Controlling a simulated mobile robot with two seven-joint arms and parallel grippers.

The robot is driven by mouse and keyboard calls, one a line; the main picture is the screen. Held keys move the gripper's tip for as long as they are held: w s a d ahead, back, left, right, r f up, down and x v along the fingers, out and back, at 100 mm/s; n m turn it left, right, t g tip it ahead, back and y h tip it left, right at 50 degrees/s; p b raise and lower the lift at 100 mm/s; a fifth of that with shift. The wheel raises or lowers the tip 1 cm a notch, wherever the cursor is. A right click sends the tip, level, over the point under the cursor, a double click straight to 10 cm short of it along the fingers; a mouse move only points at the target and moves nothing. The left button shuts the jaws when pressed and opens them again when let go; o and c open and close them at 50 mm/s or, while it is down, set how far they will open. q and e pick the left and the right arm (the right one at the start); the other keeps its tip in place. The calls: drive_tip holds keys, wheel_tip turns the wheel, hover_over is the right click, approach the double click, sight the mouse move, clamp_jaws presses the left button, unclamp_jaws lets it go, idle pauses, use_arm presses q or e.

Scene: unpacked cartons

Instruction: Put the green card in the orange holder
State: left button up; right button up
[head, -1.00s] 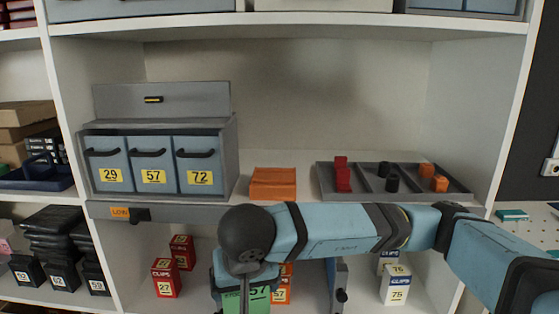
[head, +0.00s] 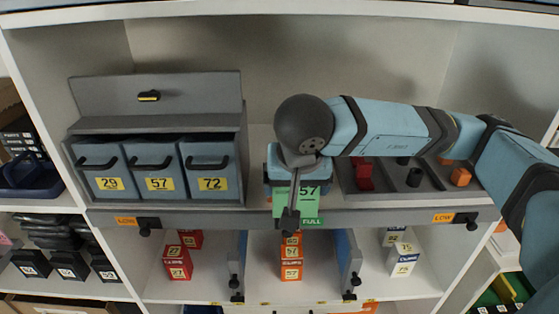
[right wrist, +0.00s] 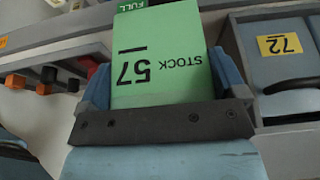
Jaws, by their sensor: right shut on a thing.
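The green card (head: 298,200) marked 57 is in my right gripper (head: 293,184), in front of the middle of the shelf's front edge. In the right wrist view the green card (right wrist: 160,68) reads STOCK 57, upside down. The blue fingers of the right gripper (right wrist: 162,82) are shut on its two sides. An orange block-like piece, probably the orange holder, stood on the shelf between the drawer unit and the tray. It is now hidden behind my right gripper and arm. My left gripper is not in view.
A grey unit with blue drawers (head: 150,172) stands at left. A grey tray (head: 425,199) with small blocks is at right, partly behind my arm. A grey rail (head: 370,217) with tags runs along the shelf edge. Orange boxes (head: 291,268) stand below.

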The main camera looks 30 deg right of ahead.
drive_tip(key=w+d+f+p, duration=0.1)
drive_tip(key=w+d+p, duration=0.1)
drive_tip(key=w, duration=0.3)
drive_tip(key=w+d+f+p, duration=0.1)
drive_tip(key=w+d+p, duration=0.1)
drive_tip(key=w+d, duration=0.2)
drive_tip(key=w+d+f+p, duration=0.1)
drive_tip(key=w+d+p, duration=0.1)
drive_tip(key=w, duration=0.4)
drive_tip(key=shift+d+p, duration=0.3)
drive_tip(key=shift+d, duration=0.35)
drive_tip(key=shift+f, duration=0.35)
drive_tip(key=o, duration=0.5)
drive_tip(key=shift+b, duration=0.35)
drive_tip(key=shift+c, duration=0.2)
drive_tip(key=shift+o, duration=0.8)
drive_tip(key=shift+r+p, duration=0.25)
drive_tip(key=shift+p, duration=0.05)
drive_tip(key=shift+s+a+r, duration=0.1)
drive_tip(key=shift+s+r, duration=0.05)
drive_tip(key=shift+r, duration=0.15)
drive_tip(key=b+v, duration=0.2)
drive_tip(key=v, duration=0.4)
drive_tip(key=shift+r, duration=0.3)
